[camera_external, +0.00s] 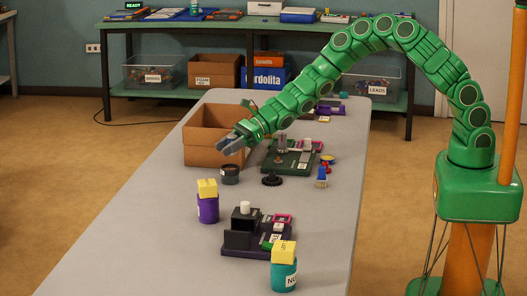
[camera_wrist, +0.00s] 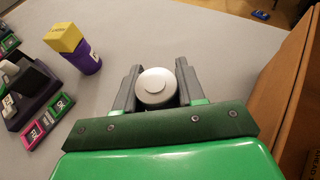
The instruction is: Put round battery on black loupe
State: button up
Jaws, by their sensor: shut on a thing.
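My gripper (camera_external: 230,146) is shut on the round battery (camera_wrist: 155,86), a pale disc with a small raised centre, seen between the two grey fingers in the wrist view. The gripper also shows in the wrist view (camera_wrist: 158,68). The black loupe appears to be the short dark cylinder (camera_external: 230,176) on the grey table, directly below the fingertips in the external view, with a gap between. In the wrist view the battery hides most of what lies under it. The battery cannot be made out in the external view.
An open cardboard box (camera_external: 206,157) stands close beside my gripper. A purple cup with a yellow block (camera_external: 207,189) and a teal one (camera_external: 284,275) stand nearer. A dark stand (camera_external: 271,180), a green tray (camera_external: 285,163) and a dark tray (camera_external: 243,250) are also near. The table's left side is clear.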

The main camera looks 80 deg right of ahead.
aim_at(225, 168)
jog(key=shift+w+a+f, duration=0.1)
jog(key=shift+w+f, duration=0.35)
jog(key=shift+f, duration=1.65)
jog(key=shift+f, duration=0.15)
jog(key=o, duration=1.1)
jog(key=shift+r, duration=0.2)
jog(key=shift+v, duration=5.95)
